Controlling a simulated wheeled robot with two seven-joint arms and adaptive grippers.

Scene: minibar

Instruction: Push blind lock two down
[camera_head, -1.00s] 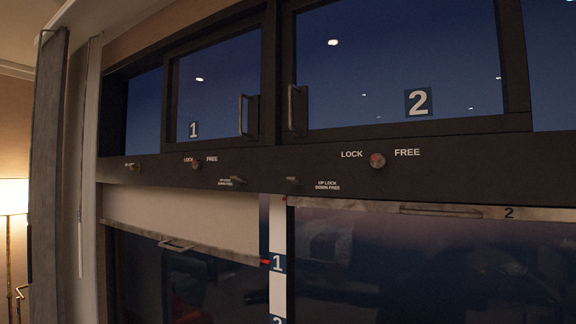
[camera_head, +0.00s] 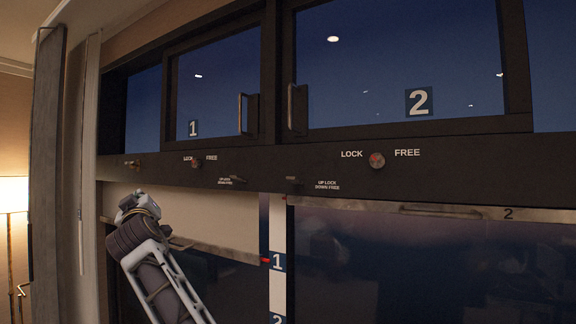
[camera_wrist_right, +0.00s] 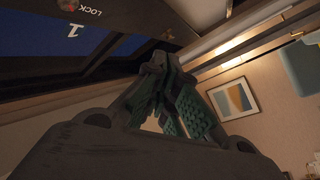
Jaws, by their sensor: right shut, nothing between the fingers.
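Blind lock two (camera_head: 292,180) is a small metal lever on the dark rail, left of its "UP LOCK DOWN FREE" label (camera_head: 327,185). Whether it sits up or down is too small to tell. My right gripper (camera_head: 130,203) is in front of the left blind, well left of and a little below blind lock two, touching nothing that I can make out. Its fingers (camera_wrist_right: 165,65) are shut and empty in the wrist view. Blind two (camera_head: 360,208) is rolled up to a thin bar just under the rail. My left gripper is not in view.
Red-marked knobs (camera_head: 377,160) with LOCK and FREE labels are above. Blind one's bar (camera_head: 215,252) hangs lower, behind my arm. Window handles (camera_head: 297,108) stick out above the rail. A picture (camera_wrist_right: 232,99) hangs on the wall.

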